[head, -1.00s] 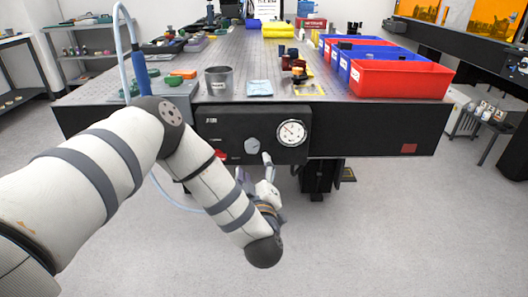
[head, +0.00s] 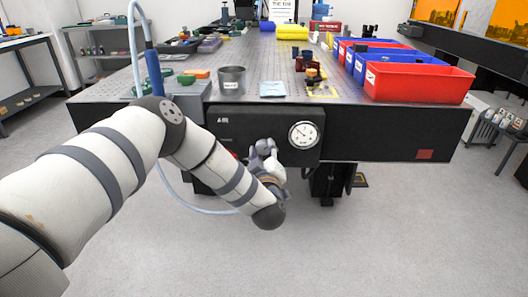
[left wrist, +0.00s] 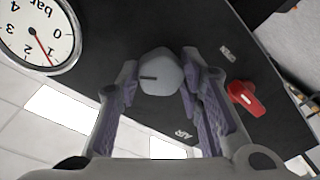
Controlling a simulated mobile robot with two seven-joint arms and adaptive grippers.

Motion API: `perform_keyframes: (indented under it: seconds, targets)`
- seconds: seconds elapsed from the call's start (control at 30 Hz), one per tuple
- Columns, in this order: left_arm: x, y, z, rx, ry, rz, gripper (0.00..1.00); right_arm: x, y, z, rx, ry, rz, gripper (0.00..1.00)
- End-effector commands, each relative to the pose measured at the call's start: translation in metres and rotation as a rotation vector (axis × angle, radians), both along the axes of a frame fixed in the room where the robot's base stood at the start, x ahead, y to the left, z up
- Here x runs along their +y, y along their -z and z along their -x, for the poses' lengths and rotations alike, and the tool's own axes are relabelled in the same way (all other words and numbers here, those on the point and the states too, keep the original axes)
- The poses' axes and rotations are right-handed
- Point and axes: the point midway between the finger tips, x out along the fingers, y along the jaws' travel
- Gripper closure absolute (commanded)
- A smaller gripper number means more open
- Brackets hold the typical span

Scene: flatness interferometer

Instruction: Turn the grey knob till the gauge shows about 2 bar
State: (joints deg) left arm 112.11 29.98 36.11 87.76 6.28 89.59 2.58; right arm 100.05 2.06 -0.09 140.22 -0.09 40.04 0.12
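The grey knob (left wrist: 160,72) sits on the front of the black panel (head: 232,128) under the table edge. It also shows, partly covered, in the head view (head: 265,146). My left gripper (left wrist: 160,80) has one finger on each side of the knob, and both pads appear to touch it. A dark line on the knob's face points left in the wrist view. The white round gauge (head: 303,134) is right of the knob. In the left wrist view the gauge (left wrist: 38,32) is turned and cut off; its needle seems to lie near the 1. My right gripper is out of view.
A red part (left wrist: 246,98) sticks out of the panel near my left gripper. The floor in front is clear.

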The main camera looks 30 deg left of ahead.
Motion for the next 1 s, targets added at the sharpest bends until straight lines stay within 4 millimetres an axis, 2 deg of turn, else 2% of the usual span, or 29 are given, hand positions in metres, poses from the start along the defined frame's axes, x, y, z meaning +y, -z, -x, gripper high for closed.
perform_keyframes:
  seconds: [0.2,0.37,0.4,0.5,0.83,1.0]
  targets:
    - [-0.001,-0.002,0.000,0.044,0.001,-0.077,0.94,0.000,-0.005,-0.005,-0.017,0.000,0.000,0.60]
    - [0.000,0.001,0.000,0.047,0.000,-0.075,0.94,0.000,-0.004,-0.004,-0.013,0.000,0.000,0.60]
    - [0.000,0.001,0.000,0.047,0.000,-0.075,0.64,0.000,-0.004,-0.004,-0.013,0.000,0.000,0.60]
    - [0.000,0.001,0.000,0.046,0.000,-0.074,0.46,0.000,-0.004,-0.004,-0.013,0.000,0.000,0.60]
    - [-0.004,0.001,0.004,0.047,0.002,-0.074,0.46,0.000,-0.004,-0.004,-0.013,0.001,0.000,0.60]
    - [-0.028,0.002,0.035,0.051,0.006,-0.072,0.46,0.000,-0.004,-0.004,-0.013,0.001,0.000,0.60]
